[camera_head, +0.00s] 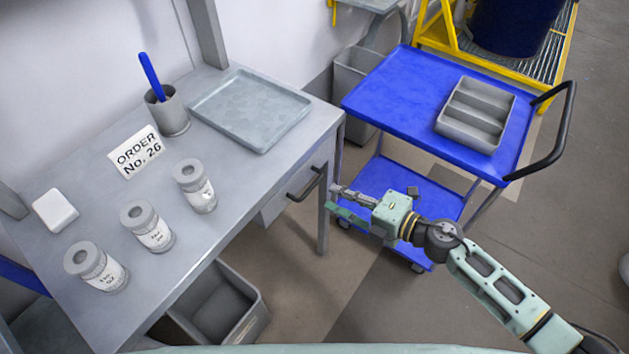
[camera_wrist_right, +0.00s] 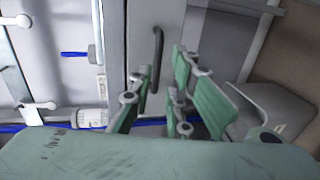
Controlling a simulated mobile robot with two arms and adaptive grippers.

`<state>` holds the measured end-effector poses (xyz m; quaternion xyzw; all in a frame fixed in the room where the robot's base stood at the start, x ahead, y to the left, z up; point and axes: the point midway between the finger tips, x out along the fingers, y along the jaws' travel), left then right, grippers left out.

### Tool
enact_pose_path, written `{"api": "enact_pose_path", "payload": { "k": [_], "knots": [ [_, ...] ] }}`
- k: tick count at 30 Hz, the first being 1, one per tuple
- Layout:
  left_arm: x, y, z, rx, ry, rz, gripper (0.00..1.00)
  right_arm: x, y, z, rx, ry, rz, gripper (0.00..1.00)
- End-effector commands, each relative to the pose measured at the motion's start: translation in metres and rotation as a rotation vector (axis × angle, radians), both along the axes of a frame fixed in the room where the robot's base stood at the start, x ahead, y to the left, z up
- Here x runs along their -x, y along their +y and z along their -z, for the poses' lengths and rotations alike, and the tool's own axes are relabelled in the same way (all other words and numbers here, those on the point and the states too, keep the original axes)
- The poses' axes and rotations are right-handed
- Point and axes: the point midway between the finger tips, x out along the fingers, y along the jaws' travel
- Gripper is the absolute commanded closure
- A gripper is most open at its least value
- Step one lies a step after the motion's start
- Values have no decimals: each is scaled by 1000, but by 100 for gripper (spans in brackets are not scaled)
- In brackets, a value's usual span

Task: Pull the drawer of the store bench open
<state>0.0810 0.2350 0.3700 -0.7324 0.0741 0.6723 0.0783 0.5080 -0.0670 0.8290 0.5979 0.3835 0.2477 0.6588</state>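The store bench (camera_head: 230,165) is a grey table on the left in the head view. Its drawer (camera_head: 275,206) sits under the right end of the top and looks closed. A dark bar handle (camera_head: 306,184) is on the drawer front; in the right wrist view the handle (camera_wrist_right: 157,60) shows beyond the fingers, upright in the picture. My right gripper (camera_head: 337,202) is just right of the handle, pointing at it. In the wrist view its fingers (camera_wrist_right: 165,95) are apart with nothing between them, and no contact with the handle shows. My left gripper is not in view.
On the bench stand several labelled jars (camera_head: 147,226), a pen cup (camera_head: 168,112), a shallow tray (camera_head: 250,108) and an order card (camera_head: 136,152). A blue cart (camera_head: 400,95) with a grey divided box (camera_head: 476,115) stands right of the bench. A grey bin (camera_head: 222,312) is below the bench.

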Motion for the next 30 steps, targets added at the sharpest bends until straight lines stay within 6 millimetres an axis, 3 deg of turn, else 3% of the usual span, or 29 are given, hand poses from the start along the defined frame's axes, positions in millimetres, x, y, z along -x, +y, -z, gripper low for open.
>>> {"api": "enact_pose_path", "payload": {
  "k": [16,26,30],
  "knots": [
    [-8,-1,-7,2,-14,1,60,-40,59,10,5,-14,-14,83],
    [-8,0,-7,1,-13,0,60,-43,63,12,7,-14,-15,83],
    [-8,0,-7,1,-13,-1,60,-43,63,12,8,-14,-14,93]
  ]
}}
